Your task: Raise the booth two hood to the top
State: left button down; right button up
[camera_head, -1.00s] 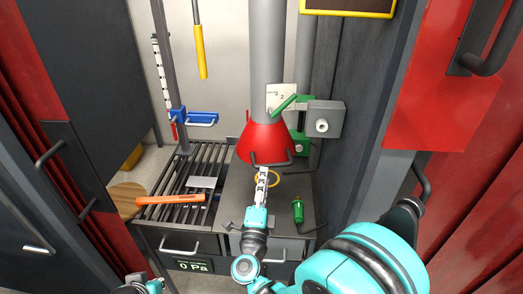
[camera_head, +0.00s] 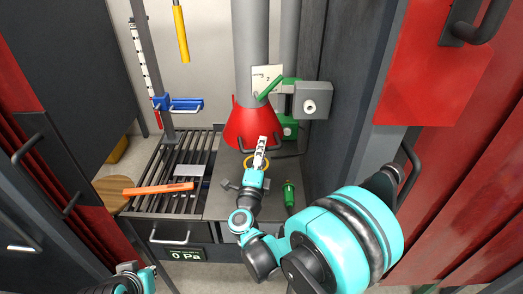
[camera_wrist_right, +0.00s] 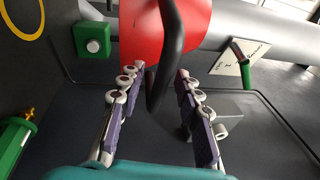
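The red cone-shaped hood (camera_head: 247,124) hangs at the lower end of a grey vertical duct (camera_head: 251,45), low over the bench. A dark bar handle crosses its front rim. My right gripper (camera_head: 262,147) is at this handle. In the right wrist view the handle (camera_wrist_right: 166,55) passes between the two spread fingers (camera_wrist_right: 158,84), with gaps visible on both sides. The hood (camera_wrist_right: 155,25) shows just beyond the fingertips. My left gripper (camera_head: 133,276) is at the bottom left edge, away from the hood, and its fingers are too small to read.
A green lever (camera_head: 270,87) and a grey box (camera_head: 312,100) are beside the duct. An orange bar (camera_head: 157,189) lies on the slatted grate (camera_head: 150,203). A green bottle-like item (camera_head: 289,195) stands on the bench. A dark panel (camera_head: 350,100) stands close on the right.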

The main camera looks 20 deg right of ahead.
grip_shut()
notch_tip(320, 180, up, 43)
jog(key=p, duration=3.1)
grip_release()
jog(key=v, duration=1.2)
